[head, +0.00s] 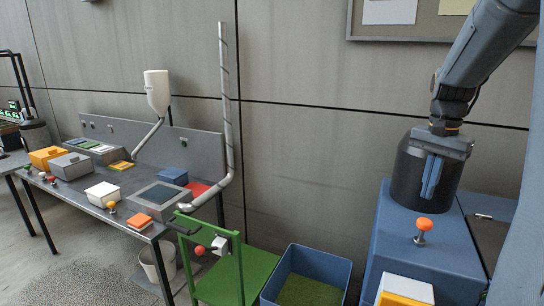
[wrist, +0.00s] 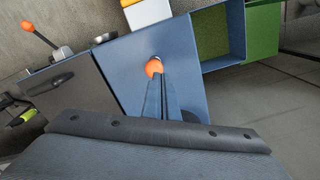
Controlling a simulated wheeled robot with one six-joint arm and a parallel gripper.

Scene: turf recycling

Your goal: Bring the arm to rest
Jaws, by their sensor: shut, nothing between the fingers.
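My gripper (head: 429,192) hangs from the arm at the right of the head view, with its two blue fingers together and pointing down. Nothing shows between them. In the wrist view, the closed fingers (wrist: 160,92) reach up the middle of the picture over a blue cabinet top (wrist: 120,65). An orange knob (wrist: 153,68) appears just beyond the fingertips there. In the head view, this orange knob (head: 425,224) stands on a short metal stem on the blue cabinet (head: 390,250), in front of and below my fingertips. I cannot tell the exact gap.
A dark rounded body (head: 408,180) shows behind my fingers. A blue bin with green turf (head: 345,264) and a green stand (head: 262,270) are left of the cabinet. A grey workbench (head: 85,195) with several boxes stands farther left. A second orange-ended lever (wrist: 27,27) shows in the wrist view.

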